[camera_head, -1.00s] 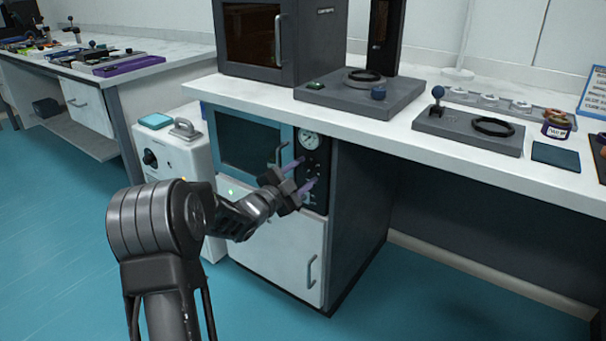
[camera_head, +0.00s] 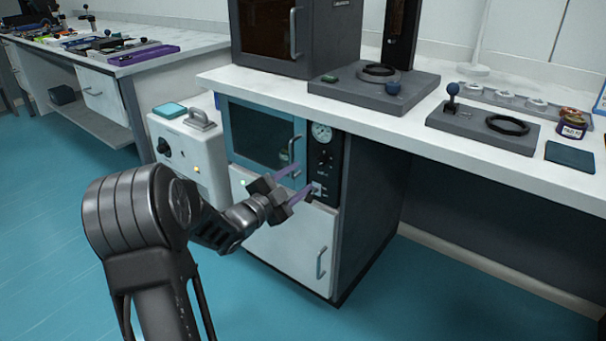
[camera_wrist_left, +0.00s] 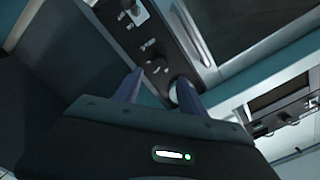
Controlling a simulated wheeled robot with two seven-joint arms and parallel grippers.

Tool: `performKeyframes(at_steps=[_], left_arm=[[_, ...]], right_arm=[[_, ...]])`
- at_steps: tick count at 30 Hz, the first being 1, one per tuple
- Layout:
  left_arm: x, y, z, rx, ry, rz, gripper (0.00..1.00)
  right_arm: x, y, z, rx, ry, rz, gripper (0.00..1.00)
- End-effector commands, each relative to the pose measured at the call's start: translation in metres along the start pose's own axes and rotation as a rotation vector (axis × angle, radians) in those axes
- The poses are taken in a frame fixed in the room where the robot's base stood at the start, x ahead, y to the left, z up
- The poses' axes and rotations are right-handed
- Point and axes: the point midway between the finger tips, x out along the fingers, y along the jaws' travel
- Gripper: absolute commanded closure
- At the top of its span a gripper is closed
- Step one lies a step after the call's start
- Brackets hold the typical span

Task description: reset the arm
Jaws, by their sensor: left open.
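My left arm (camera_head: 140,225) reaches in from the lower left of the head view. Its left gripper (camera_head: 305,179) is open, with two purple fingers apart and nothing between them. It is in front of the under-bench unit with a teal-framed window door (camera_head: 262,137) and a dark control panel (camera_head: 325,165). In the left wrist view the two fingers (camera_wrist_left: 160,86) point toward the panel with its knobs (camera_wrist_left: 150,60). Whether they touch the panel I cannot tell. My right gripper is not in view.
The white bench top (camera_head: 420,115) runs above the unit, with a dark oven (camera_head: 300,40), a grey stand base (camera_head: 350,95) and a grey plate with a black ring (camera_head: 470,128). A white box with a handle (camera_head: 190,150) stands left. Teal floor (camera_head: 50,210) is open at left.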

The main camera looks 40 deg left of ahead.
Motion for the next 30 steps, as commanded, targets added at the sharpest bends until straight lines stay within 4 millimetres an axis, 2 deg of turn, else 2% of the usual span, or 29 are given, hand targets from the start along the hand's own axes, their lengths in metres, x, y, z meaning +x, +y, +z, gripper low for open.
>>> performKeyframes(at_steps=[16,20,23,25,29,30], left_arm=[[0.000,0.001,0.001,-0.011,-0.003,0.001,0.51],[-0.002,0.004,0.022,-0.122,-0.091,-0.005,0.51],[-0.006,0.032,0.051,-0.309,-0.225,-0.005,0.51],[-0.008,0.070,0.067,-0.444,-0.317,0.021,0.51],[-0.019,0.166,0.085,-0.692,-0.505,0.104,0.51],[-0.025,0.198,0.087,-0.761,-0.566,0.135,0.51]], right_arm=[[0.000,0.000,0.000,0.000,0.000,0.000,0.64],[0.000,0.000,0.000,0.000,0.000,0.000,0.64],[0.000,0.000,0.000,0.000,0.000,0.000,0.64],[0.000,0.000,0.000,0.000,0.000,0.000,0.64],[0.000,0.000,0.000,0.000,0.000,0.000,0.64],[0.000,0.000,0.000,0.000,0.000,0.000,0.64]])
